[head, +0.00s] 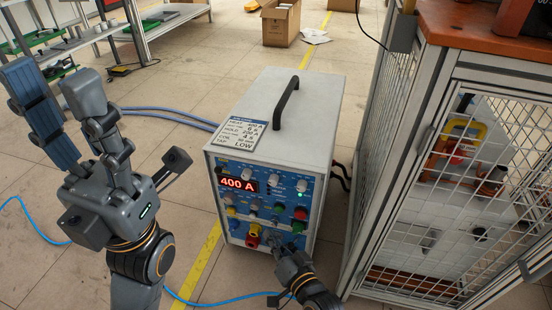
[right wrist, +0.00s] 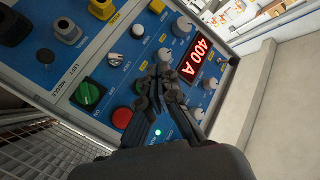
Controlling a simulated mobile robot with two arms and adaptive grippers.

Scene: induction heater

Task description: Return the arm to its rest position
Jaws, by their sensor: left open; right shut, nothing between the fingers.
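My left gripper (head: 62,98) is raised at the left of the head view, its fingers spread open and empty. My right gripper (head: 278,249) is low in front of the induction heater (head: 312,125), at the lower part of its blue control panel. In the right wrist view, the right gripper (right wrist: 163,75) is shut with nothing held, its tips in front of the panel (right wrist: 60,72). Whether the tips touch the panel I cannot tell. The red display (head: 238,184) reads 400 A, and it also shows in the right wrist view (right wrist: 202,60).
A mesh cage (head: 392,150) with an orange top stands close on the right, with equipment inside. A cardboard box (head: 281,24) and a shelf (head: 150,22) stand at the back. Floor left of the heater is mostly clear.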

